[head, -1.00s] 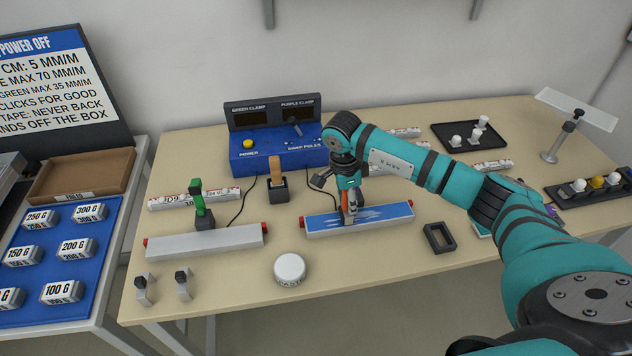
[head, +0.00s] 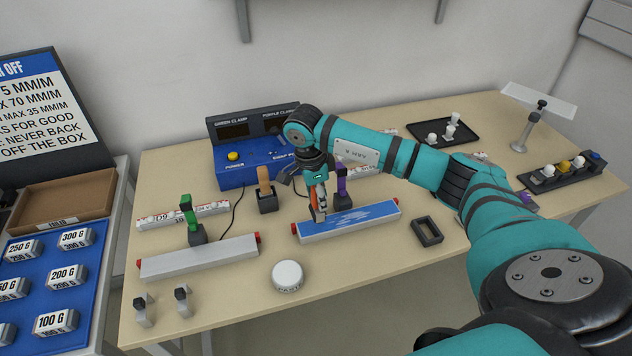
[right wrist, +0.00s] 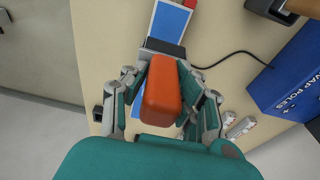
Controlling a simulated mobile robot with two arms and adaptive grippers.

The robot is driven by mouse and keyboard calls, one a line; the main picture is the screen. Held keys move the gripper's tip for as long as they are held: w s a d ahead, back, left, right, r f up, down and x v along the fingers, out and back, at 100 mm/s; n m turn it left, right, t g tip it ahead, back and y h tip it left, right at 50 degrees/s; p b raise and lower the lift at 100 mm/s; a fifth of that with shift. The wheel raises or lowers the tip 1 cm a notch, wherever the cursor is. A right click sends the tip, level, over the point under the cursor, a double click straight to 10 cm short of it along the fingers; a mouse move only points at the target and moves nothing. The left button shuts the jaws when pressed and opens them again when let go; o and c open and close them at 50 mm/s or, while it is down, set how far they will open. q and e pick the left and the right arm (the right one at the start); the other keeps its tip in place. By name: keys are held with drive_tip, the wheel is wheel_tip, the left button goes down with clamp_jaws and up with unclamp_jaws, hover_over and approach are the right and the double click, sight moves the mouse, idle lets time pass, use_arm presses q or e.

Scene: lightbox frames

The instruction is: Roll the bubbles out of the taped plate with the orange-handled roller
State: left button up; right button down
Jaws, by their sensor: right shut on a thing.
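The taped plate (head: 365,215) is a long bar with a blue top, pale streaks and red ends, lying right of the table's middle. My right gripper (head: 318,200) is shut on the orange handle (right wrist: 161,92) of the roller. It holds the roller over the plate's left part, where the top looks pale; blue lies to its right. In the right wrist view a dark grey part (right wrist: 165,47) at the handle's far end meets the blue plate (right wrist: 171,20). Whether the roller touches the plate is hidden. My left gripper is not in view.
A purple-handled clamp (head: 342,190) stands just behind the plate. A tan-handled tool sits in a black holder (head: 267,203) to the left.

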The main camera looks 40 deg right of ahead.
wheel_tip(320, 180, up, 2)
drive_tip(key=shift+p, duration=0.4)
wheel_tip(320, 180, up, 2)
drive_tip(key=shift+w+a+p, duration=0.1)
drive_tip(key=shift+p, duration=0.4)
drive_tip(key=shift+r, duration=0.1)
